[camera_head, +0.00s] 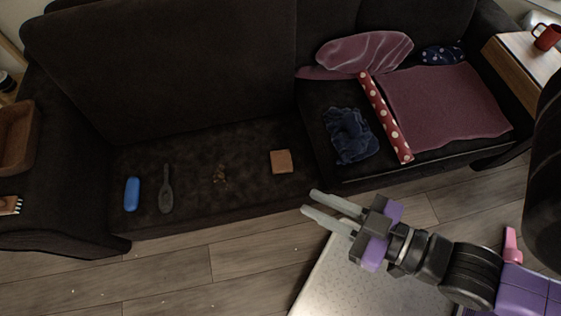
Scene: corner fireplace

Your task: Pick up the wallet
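A small tan-brown square that looks like the wallet (281,161) lies flat on the dark sofa seat (235,205), near the middle of the view. My gripper (308,203) is below and slightly right of it in the picture, in front of the sofa's front edge. Its two grey fingers point left and are apart, with nothing between them. The gripper does not touch the wallet, and the wallet is fully visible.
On the seat lie a blue case (132,194), a dark brush (166,190) and a small brownish item (220,175). To the right are dark blue cloth (351,135), a dotted red roll (386,118) and a maroon cloth (450,105). A red mug (547,38) stands on a side table (522,65).

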